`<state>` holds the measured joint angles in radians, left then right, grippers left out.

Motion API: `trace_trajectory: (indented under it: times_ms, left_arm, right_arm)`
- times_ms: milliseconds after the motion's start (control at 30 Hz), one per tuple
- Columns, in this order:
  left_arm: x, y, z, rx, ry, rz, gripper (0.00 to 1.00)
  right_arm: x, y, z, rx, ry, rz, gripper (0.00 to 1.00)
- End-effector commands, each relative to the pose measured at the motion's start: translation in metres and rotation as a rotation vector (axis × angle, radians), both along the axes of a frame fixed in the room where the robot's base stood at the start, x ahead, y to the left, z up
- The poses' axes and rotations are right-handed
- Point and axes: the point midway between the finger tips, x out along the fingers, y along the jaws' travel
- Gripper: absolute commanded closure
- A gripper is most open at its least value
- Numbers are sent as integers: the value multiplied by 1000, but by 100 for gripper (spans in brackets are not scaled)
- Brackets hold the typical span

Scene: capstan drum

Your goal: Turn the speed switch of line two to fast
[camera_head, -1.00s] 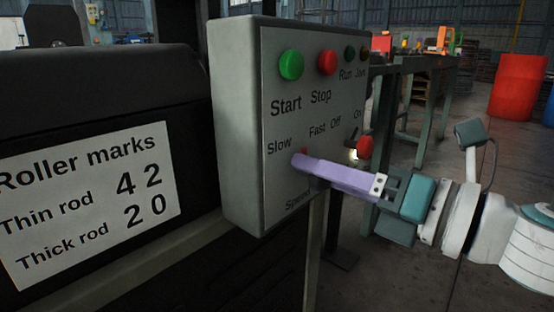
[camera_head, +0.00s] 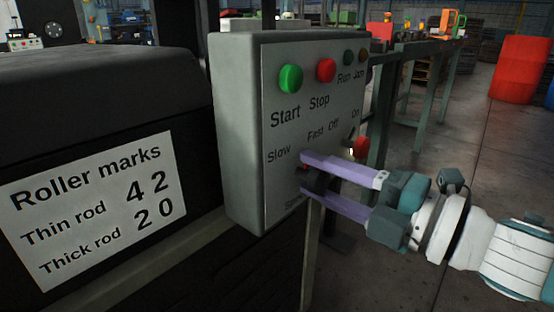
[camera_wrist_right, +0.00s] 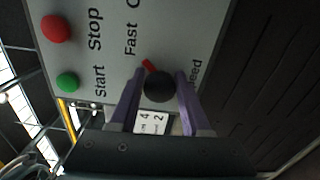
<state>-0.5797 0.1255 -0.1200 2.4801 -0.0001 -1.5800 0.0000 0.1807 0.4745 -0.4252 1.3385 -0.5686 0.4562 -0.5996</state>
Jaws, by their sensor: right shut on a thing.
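The speed switch is a black round knob (camera_wrist_right: 159,86) with a red mark on the grey control box (camera_head: 240,130). In the right wrist view the red mark sits at the knob's edge on the side of the word Fast. My right gripper (camera_wrist_right: 158,98) is shut on the knob, one purple finger on each side. In the head view the right gripper (camera_head: 304,174) comes in from the right, its fingers one above the other, and largely hides the knob. The word Slow is hidden in the wrist view. My left gripper is not in view.
Green Start (camera_head: 291,79) and red Stop (camera_head: 326,70) buttons sit above the switch. A red part (camera_head: 362,146) by the Off/On words is close to the upper finger. A Roller marks sign (camera_head: 95,210) stands left. Open floor lies to the right.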

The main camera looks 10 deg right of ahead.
Motion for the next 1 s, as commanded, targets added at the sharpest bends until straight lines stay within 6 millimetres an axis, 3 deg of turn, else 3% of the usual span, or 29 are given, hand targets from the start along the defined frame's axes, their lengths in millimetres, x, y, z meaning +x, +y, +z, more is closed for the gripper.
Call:
trace_trajectory:
  times_ms: [733,767,1000]
  left_arm:
    - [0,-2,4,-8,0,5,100]
    - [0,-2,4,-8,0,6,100]
    - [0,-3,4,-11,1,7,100]
  right_arm:
    - [0,0,0,70,53,1,100]
    - [0,0,0,70,53,1,51]
    - [0,0,0,69,53,1,25]
